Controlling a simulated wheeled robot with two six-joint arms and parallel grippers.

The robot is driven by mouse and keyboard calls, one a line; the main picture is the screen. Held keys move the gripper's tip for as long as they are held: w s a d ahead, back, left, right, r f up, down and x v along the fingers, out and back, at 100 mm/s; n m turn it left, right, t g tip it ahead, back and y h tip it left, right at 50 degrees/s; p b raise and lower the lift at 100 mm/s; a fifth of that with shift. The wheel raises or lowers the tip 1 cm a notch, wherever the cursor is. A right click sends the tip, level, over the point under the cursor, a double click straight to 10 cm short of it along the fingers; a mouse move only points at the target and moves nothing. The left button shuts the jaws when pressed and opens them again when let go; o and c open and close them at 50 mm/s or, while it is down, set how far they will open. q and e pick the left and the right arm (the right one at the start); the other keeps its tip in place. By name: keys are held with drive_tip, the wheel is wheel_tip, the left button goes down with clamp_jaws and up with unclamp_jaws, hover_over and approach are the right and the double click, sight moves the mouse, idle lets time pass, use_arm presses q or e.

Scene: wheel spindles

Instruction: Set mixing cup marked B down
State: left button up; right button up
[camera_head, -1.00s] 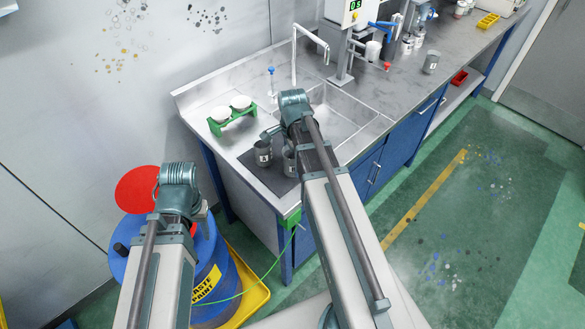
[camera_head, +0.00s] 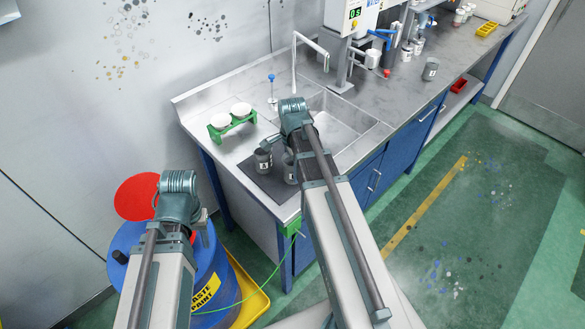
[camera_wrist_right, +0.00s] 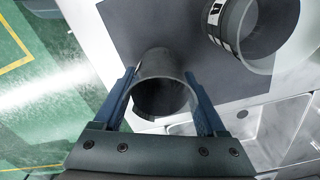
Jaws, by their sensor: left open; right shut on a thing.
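My right gripper (camera_wrist_right: 160,82) is shut on a dark grey cup (camera_wrist_right: 163,64), one finger on each side. In the head view this cup (camera_head: 290,168) stands partly hidden behind my right gripper (camera_head: 297,120), low over or on the dark mat; I cannot tell if it touches. Its letter is not readable. A second grey cup with a white label (camera_head: 263,161) stands on the mat just left of it. It also shows in the wrist view (camera_wrist_right: 236,32), apart from the held cup. My left gripper (camera_head: 180,200) is open, away from the bench above the blue drum.
The dark mat (camera_wrist_right: 130,25) lies at the near bench end, beside the sink (camera_head: 345,125). A green rack (camera_head: 235,126) with white bowls stands behind. A blue drum (camera_head: 212,258) with a red lid (camera_head: 137,196) stands at left. Another cup (camera_head: 431,69) stands far right.

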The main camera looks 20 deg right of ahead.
wheel_tip(320, 180, up, 6)
drive_tip(key=p, duration=0.6)
drive_tip(key=shift+r, duration=0.15)
idle(0.6)
